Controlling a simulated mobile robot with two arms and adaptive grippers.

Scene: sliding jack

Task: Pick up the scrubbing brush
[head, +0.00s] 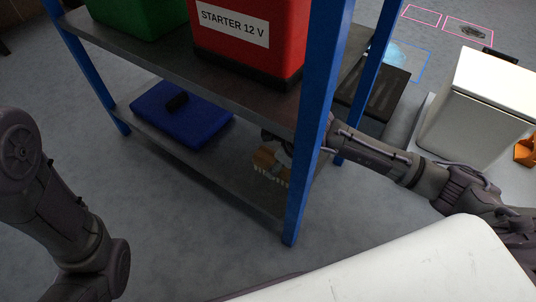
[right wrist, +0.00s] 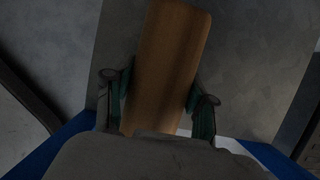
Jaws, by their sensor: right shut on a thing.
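The scrubbing brush (head: 268,158) has a brown wooden back and pale bristles pointing down. In the head view it is at the right end of the rack's lower shelf (head: 235,170). I cannot tell whether its bristles touch the shelf. My right gripper (head: 281,146) reaches in past the blue post and is partly hidden by the post and upper shelf. In the right wrist view the wooden back (right wrist: 168,60) lies between the two fingers of the right gripper (right wrist: 160,92), which is shut on it. My left arm shows at the left, but its gripper is out of view.
Blue posts (head: 312,140) stand close to my right arm. The upper shelf (head: 215,82) carries a red box (head: 250,50) and a green box (head: 140,15). A blue case (head: 180,115) lies on the lower shelf, left of the brush. A white cabinet (head: 475,110) stands at the right.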

